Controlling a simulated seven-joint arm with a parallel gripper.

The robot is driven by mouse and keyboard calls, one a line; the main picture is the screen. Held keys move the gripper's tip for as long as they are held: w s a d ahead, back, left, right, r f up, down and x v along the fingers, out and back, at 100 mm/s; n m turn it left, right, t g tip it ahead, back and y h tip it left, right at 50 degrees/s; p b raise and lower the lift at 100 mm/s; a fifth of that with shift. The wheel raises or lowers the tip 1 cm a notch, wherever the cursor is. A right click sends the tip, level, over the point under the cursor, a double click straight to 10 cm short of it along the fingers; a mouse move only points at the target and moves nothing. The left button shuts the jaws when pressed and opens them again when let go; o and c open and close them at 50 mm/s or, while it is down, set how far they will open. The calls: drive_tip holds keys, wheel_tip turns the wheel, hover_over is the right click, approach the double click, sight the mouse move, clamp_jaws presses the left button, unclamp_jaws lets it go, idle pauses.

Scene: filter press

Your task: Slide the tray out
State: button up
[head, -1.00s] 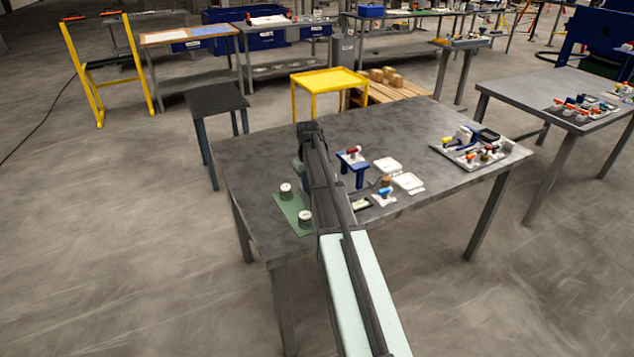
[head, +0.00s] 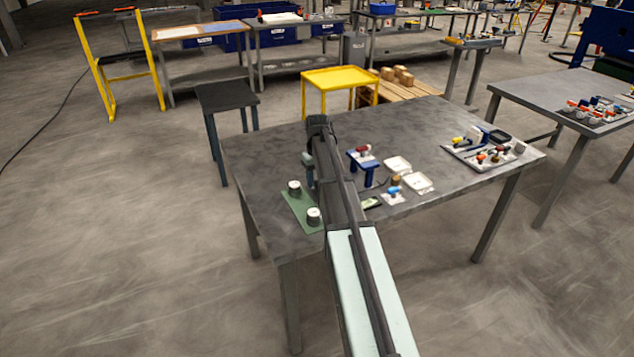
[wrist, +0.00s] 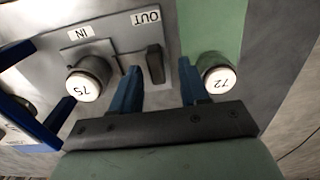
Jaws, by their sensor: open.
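In the wrist view, a grey plate (wrist: 98,49) carries the labels IN and OUT. A dark upright handle (wrist: 155,64), which looks like the tray's, stands beside OUT. A round piece marked 75 (wrist: 88,79) sits at the IN side; I cannot tell whether it rests on the tray. My gripper (wrist: 159,67) is open, its blue fingers apart on either side of the handle in the picture; I see no contact. In the head view, my gripper (head: 311,181) hangs low over the table, left of my arm, which hides the plate and handle.
A piece marked 72 (wrist: 217,77) stands on the green mat (wrist: 215,25), close to my right finger. A blue stand (head: 367,171) and white dishes (head: 418,183) lie right of my arm on the table (head: 410,130). The table's far middle is clear.

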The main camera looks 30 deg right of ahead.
wheel_tip(320, 180, up, 12)
drive_tip(key=shift+r, duration=0.15)
idle(0.3)
drive_tip(key=shift+a, duration=0.1)
idle(0.3)
